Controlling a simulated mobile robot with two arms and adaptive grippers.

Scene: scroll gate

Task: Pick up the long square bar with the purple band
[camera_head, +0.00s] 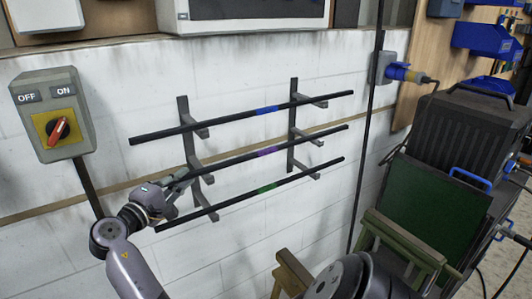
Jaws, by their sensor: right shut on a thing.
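The long square dark bar with the purple band (267,151) is the middle one of three bars on the wall brackets. It slopes up to the right and lies across both bracket columns. My right gripper (179,180) is shut on this bar near its left end. The fingers partly hide that end, and I cannot tell whether the bar is clear of its brackets. My left gripper is not in view.
The bar with the blue band (267,110) is above and the bar with the green band (267,188) below, both close. A switch box (54,113) is on the wall at left. A green chair (434,210) and a black case (470,130) stand at right.

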